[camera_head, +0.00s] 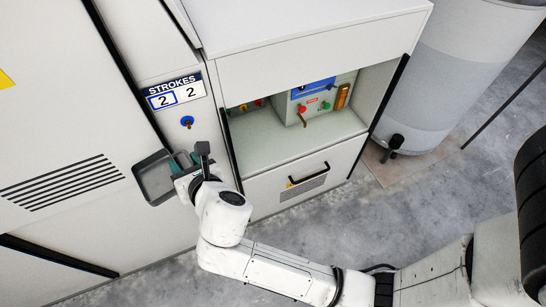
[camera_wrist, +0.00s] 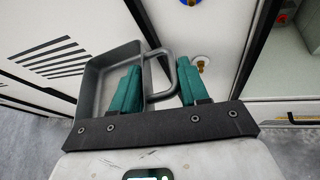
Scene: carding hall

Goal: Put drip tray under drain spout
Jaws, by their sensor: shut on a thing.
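The drip tray (camera_head: 155,178) is a grey, shallow, open-topped pan with a loop handle. My gripper (camera_head: 185,163) is shut on it at the handle side and holds it up in front of the white machine panel. In the wrist view the tray (camera_wrist: 92,82) is left of the green fingers (camera_wrist: 158,85), with its handle (camera_wrist: 158,52) between them. The tray looks empty. A black spout-like fitting (camera_head: 393,145) sticks out low on the grey cylinder at the right, well away from the tray. I take it for the drain spout.
A blue and brass fitting (camera_head: 187,121) sits on the panel above my gripper, under the STROKES counter (camera_head: 174,92). An open bay (camera_head: 300,135) holds a control box, above a drawer with a black handle (camera_head: 309,175). Grey floor (camera_head: 400,220) is clear before the cylinder.

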